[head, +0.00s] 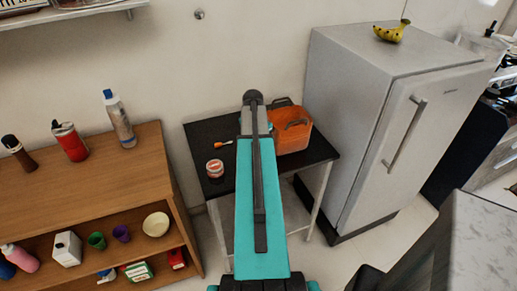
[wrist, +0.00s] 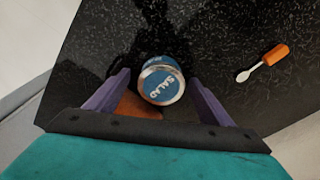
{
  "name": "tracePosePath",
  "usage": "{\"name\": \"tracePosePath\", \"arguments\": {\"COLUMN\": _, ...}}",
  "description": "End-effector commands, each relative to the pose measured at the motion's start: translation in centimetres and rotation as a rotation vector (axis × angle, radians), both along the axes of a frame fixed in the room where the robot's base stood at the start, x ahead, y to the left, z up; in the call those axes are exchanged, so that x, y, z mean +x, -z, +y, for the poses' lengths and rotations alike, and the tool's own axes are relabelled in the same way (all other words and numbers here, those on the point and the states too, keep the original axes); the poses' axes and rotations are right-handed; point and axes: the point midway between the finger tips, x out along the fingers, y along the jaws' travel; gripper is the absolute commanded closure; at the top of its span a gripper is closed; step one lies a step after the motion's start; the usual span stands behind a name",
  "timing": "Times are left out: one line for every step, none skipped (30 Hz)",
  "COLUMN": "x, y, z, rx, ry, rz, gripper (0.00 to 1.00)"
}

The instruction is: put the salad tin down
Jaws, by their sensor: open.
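The salad tin (wrist: 161,82) is blue with a silver rim and the word SALAD on it. In the wrist view it is on or just above the black speckled table (wrist: 225,35), which also shows in the head view (head: 205,130). My gripper (wrist: 160,74) is open, with one purple finger on each side of the tin. I cannot tell whether either finger touches it. In the head view my arm hides the salad tin and my gripper.
An orange container (head: 293,128) stands on the table's right part. A red-and-white tin (head: 215,168) and an orange-handled utensil (head: 223,142) are at the left; the utensil also shows in the wrist view (wrist: 274,55). A fridge (head: 345,110) stands right, a wooden shelf (head: 90,185) left.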

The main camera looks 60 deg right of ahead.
Motion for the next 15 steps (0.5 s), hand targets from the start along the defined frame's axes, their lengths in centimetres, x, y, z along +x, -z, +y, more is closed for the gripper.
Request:
{"name": "tracePosePath", "arguments": {"x": 0.01, "y": -0.01, "z": 0.01, "rx": 0.000, "ry": 0.000, "rz": 0.000, "gripper": 0.25}}
{"name": "tracePosePath", "arguments": {"x": 0.02, "y": -0.02, "z": 0.02, "rx": 0.000, "ry": 0.000, "rz": 0.000, "gripper": 0.25}}
{"name": "tracePosePath", "arguments": {"x": 0.02, "y": -0.02, "z": 0.02, "rx": 0.000, "ry": 0.000, "rz": 0.000, "gripper": 0.25}}
{"name": "tracePosePath", "arguments": {"x": 0.02, "y": -0.02, "z": 0.02, "rx": 0.000, "ry": 0.000, "rz": 0.000, "gripper": 0.25}}
{"name": "tracePosePath", "arguments": {"x": 0.03, "y": -0.02, "z": 0.03, "rx": 0.000, "ry": -0.001, "rz": 0.000, "gripper": 0.25}}
{"name": "tracePosePath", "arguments": {"x": 0.03, "y": -0.03, "z": 0.03, "rx": 0.000, "ry": -0.001, "rz": 0.000, "gripper": 0.25}}
{"name": "tracePosePath", "arguments": {"x": 0.03, "y": -0.02, "z": 0.04, "rx": 0.000, "ry": -0.001, "rz": 0.000, "gripper": 0.25}}
{"name": "tracePosePath", "arguments": {"x": 0.03, "y": -0.02, "z": 0.04, "rx": 0.000, "ry": -0.001, "rz": 0.000, "gripper": 0.25}}
{"name": "tracePosePath", "arguments": {"x": 0.04, "y": -0.02, "z": 0.04, "rx": 0.000, "ry": -0.001, "rz": 0.000, "gripper": 0.32}}
{"name": "tracePosePath", "arguments": {"x": 0.04, "y": -0.02, "z": 0.04, "rx": 0.000, "ry": -0.001, "rz": 0.000, "gripper": 0.37}}
{"name": "tracePosePath", "arguments": {"x": 0.04, "y": -0.02, "z": 0.05, "rx": 0.000, "ry": -0.001, "rz": 0.000, "gripper": 0.42}}
{"name": "tracePosePath", "arguments": {"x": 0.05, "y": -0.02, "z": 0.05, "rx": 0.000, "ry": -0.001, "rz": 0.000, "gripper": 0.49}}
{"name": "tracePosePath", "arguments": {"x": 0.05, "y": -0.02, "z": 0.05, "rx": 0.000, "ry": -0.001, "rz": 0.000, "gripper": 0.54}}
{"name": "tracePosePath", "arguments": {"x": 0.05, "y": -0.02, "z": 0.05, "rx": 0.000, "ry": -0.001, "rz": 0.000, "gripper": 0.59}}
{"name": "tracePosePath", "arguments": {"x": 0.05, "y": -0.02, "z": 0.05, "rx": 0.000, "ry": -0.001, "rz": 0.000, "gripper": 0.66}}
